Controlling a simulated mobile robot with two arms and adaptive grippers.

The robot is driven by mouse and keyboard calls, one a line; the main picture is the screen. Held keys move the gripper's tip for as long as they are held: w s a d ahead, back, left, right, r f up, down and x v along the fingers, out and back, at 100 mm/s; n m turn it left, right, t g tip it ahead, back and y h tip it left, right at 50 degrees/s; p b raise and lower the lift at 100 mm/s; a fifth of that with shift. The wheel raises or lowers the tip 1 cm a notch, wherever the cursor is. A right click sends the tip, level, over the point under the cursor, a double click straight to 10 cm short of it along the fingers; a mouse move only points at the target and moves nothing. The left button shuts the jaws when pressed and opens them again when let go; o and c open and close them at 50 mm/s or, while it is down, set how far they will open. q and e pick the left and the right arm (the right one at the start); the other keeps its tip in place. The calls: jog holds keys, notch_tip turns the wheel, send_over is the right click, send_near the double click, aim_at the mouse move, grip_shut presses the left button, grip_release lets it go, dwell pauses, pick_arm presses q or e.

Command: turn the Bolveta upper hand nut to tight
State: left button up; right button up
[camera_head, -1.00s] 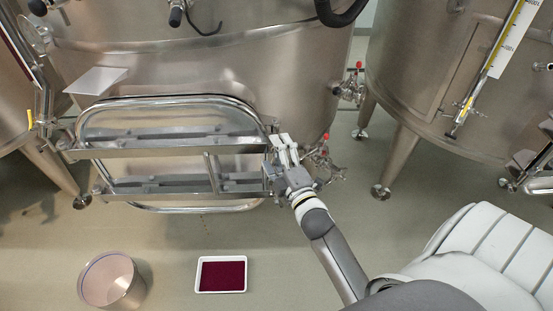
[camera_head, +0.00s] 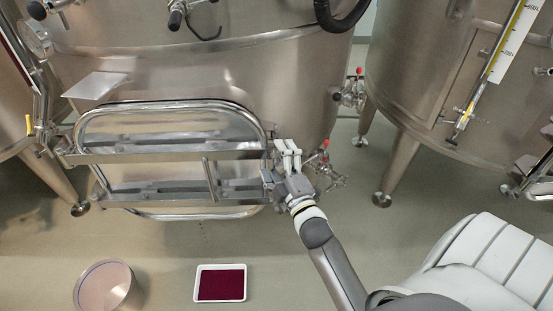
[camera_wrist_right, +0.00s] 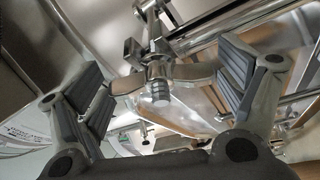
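The Bolveta is the steel vat (camera_head: 310,85) in the middle of the head view, with a rectangular door (camera_head: 165,130) crossed by two bars. My right gripper (camera_head: 287,147) is at the right end of the upper bar (camera_head: 160,152) and hides the nut there in this view. In the right wrist view a steel hand nut with two flat wings (camera_wrist_right: 158,72) lies between the fingers of my right gripper (camera_wrist_right: 165,95). The gripper is open. The wing ends are close to both finger pads; I cannot tell whether they touch. My left gripper is not in view.
Valves with red knobs (camera_head: 324,144) stick out just right of the gripper. A second vat (camera_head: 420,90) stands at the right. The floor between is free.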

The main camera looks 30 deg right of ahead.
jog(key=shift+o, duration=0.2)
jog(key=v, duration=1.2)
jog(key=shift+a+r, duration=0.1)
dwell(0.4)
